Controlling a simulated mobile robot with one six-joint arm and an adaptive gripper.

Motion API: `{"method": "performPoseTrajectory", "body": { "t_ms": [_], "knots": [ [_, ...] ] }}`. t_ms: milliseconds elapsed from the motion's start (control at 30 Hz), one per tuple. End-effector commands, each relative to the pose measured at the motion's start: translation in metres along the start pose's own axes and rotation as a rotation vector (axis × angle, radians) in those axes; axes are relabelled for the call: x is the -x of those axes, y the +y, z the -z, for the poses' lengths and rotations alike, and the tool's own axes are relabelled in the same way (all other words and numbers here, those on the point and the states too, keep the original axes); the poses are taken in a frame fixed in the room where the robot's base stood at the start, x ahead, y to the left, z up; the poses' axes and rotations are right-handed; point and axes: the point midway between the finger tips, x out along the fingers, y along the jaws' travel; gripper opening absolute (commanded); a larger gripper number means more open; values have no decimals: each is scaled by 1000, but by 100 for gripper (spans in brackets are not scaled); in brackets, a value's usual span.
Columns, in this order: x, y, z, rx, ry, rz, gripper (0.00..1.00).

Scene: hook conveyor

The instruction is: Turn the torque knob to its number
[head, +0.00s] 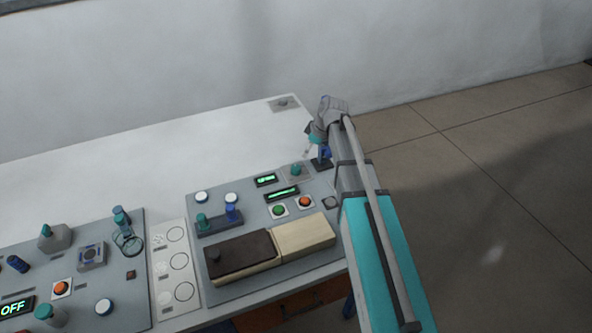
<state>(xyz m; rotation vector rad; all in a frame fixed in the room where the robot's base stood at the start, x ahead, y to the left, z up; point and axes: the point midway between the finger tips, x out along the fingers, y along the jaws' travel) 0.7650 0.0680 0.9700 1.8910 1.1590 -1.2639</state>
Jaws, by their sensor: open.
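My gripper (309,147) is small and partly hidden at the end of my arm, above the far right corner of the grey control panel. It is open, and nothing shows between its fingers. A teal knob (296,169) on a grey plate is just below and left of it. A blue handle (324,153) on a dark base is close beside it; I cannot tell whether they touch. No label reading torque is legible, so I cannot tell for sure which knob is the torque knob. Knob marks and numbers are too small to read.
Two green-lit displays (282,193) sit near a green button (279,210) and a red-orange button (304,202). A brown and cream box (304,237) covers the panel's front. Another panel (72,260) with knobs and an OFF display is at left. The white tabletop (150,150) behind is mostly clear.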

Motion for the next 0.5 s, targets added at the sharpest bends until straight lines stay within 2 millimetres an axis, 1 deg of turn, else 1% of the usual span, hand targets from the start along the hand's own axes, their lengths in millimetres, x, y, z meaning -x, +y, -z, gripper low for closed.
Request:
{"method": "performPoseTrajectory", "body": {
  "t_ms": [33,500],
  "knots": [
    [-8,0,-1,0,0,0,89],
    [-47,1,-2,0,0,0,89]
  ]
}}
